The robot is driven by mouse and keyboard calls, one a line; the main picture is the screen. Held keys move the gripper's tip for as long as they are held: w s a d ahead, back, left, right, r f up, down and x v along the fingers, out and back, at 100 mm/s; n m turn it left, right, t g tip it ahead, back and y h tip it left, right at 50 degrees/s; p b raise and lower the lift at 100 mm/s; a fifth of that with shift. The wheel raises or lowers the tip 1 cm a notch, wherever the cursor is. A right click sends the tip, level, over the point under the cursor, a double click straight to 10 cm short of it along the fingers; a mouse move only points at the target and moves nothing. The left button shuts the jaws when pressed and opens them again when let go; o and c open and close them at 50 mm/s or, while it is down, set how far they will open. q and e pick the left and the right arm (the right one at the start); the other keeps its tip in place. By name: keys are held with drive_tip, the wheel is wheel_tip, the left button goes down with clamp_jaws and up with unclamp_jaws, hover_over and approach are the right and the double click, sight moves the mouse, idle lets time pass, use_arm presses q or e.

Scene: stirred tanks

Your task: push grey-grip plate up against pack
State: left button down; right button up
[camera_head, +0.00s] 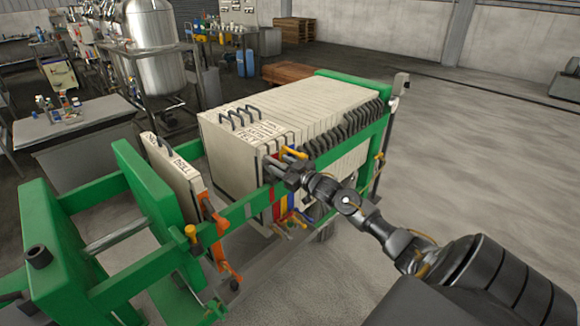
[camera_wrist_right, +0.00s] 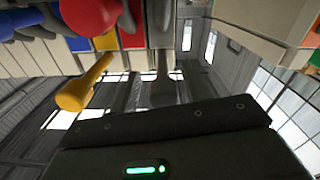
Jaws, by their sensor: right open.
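The pack (camera_head: 300,110) of pale plates stands in the green frame, with a row of dark grips along its right side. One pale plate (camera_head: 170,165) with orange side grips stands apart, left of the pack. My right gripper (camera_head: 277,168) is open at the pack's near front corner, close to coloured plate edges and a yellow-orange grip (camera_head: 293,152). I cannot single out the grey-grip plate there; the gripper covers part of that corner. The right wrist view shows a red knob (camera_wrist_right: 92,14), a yellow grip (camera_wrist_right: 82,92) and coloured plate edges. My left gripper is not in view.
A green rail (camera_head: 250,205) runs along the near side of the pack. A thick green end plate (camera_head: 160,195) stands at the left. Between the lone plate and the pack is a gap. The floor (camera_head: 470,170) to the right is clear.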

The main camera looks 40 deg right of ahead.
drive_tip(key=s, duration=0.3)
drive_tip(key=s+b, duration=0.1)
drive_tip(key=s, duration=0.4)
drive_tip(key=shift+s+d+b, duration=0.3)
drive_tip(key=shift+s+d, duration=0.05)
drive_tip(key=shift+s, duration=0.85)
